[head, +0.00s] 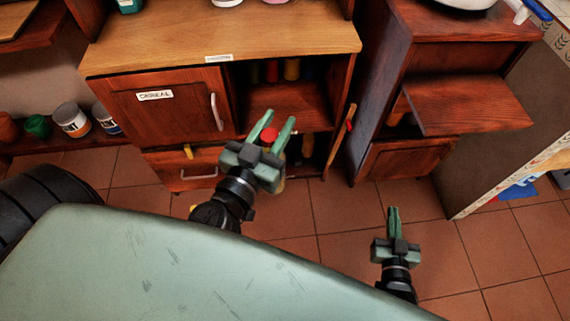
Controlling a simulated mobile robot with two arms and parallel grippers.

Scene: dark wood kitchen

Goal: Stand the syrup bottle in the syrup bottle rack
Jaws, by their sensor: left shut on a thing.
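My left gripper (278,120) is in front of the open shelves of the wooden cabinet. Its fingers are apart, with the red cap of the syrup bottle (269,134) between them. Most of the bottle is hidden by the gripper. My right gripper (393,212) is over the tiled floor to the right, with its fingers together and nothing visible between them. I cannot clearly make out the syrup bottle rack. Several dark, coloured bottles (291,69) stand in the shaded upper opening of the cabinet.
A cabinet door labelled CEREAL (160,103) is closed on the left. An open door edge (341,141) stands right of the lower opening. A wooden flap (470,104) juts out at the right. Jars (72,120) stand on a low shelf at left. The floor between is clear.

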